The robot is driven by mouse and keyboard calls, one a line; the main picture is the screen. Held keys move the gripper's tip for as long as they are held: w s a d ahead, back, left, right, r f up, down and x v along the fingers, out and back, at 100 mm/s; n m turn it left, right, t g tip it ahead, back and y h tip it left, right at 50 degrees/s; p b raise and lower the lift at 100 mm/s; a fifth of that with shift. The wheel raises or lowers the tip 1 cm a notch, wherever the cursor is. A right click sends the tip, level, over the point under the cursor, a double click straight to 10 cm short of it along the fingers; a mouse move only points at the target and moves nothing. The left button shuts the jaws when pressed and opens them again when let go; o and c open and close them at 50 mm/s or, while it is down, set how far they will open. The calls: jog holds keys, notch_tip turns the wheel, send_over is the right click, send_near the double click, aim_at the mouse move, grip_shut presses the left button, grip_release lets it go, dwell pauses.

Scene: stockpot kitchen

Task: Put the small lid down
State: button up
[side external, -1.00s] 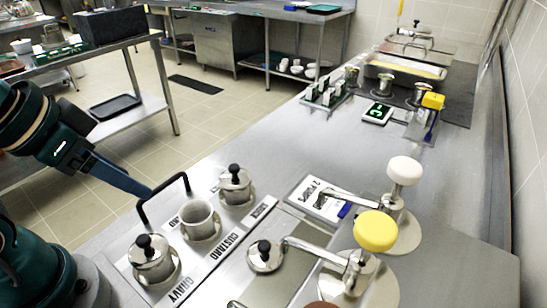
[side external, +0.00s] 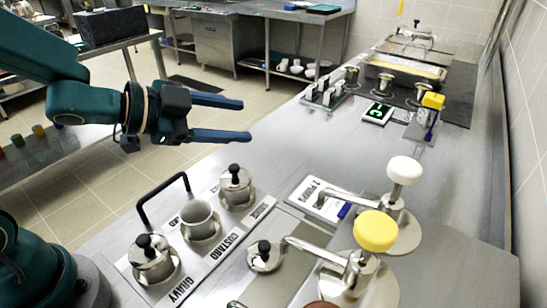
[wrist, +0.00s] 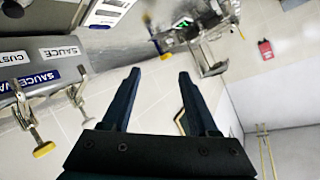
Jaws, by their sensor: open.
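A small round metal lid with a black knob (side external: 264,256) lies flat on the counter, right of the label strip and beside a pump spout. The middle pot (side external: 200,222) is open, with no lid on it. The front pot (side external: 152,258) and back pot (side external: 236,187) each wear a black-knobbed lid. My gripper (side external: 244,120) is open and empty, raised well above and behind the pots, its fingers pointing right. In the wrist view my gripper (wrist: 159,72) shows two parted fingers with nothing between them. The small lid cannot be made out there.
A black handle (side external: 163,195) arches up by the pots. A yellow-topped pump (side external: 376,232) and a white-topped pump (side external: 404,172) stand to the right. A printed card (side external: 318,198) lies beyond the lid. The counter's middle (side external: 290,150) is clear.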

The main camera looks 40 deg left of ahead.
aim_at(256, 251)
jog(key=s+d+f+g+h, duration=0.2)
jog(key=s+f, duration=0.1)
jog(key=f, duration=0.1)
jog(key=s+d+f+m+g+h, duration=0.1)
jog(key=s+f+g+h, duration=0.1)
jog(key=f, duration=0.3)
jog(key=s+d+f+m+g+h, duration=0.1)
jog(key=s+d+f+g+h, duration=0.1)
jog(key=s+f+g, duration=0.1)
jog(key=shift+s+d+f+g, duration=0.15)
jog(key=shift+s+d+f, duration=0.05)
jog(key=shift+f, duration=0.2)
jog(key=shift+s+d+f+g, duration=0.15)
jog(key=shift+f, duration=0.25)
jog(key=shift+x, duration=2.5)
grip_shut()
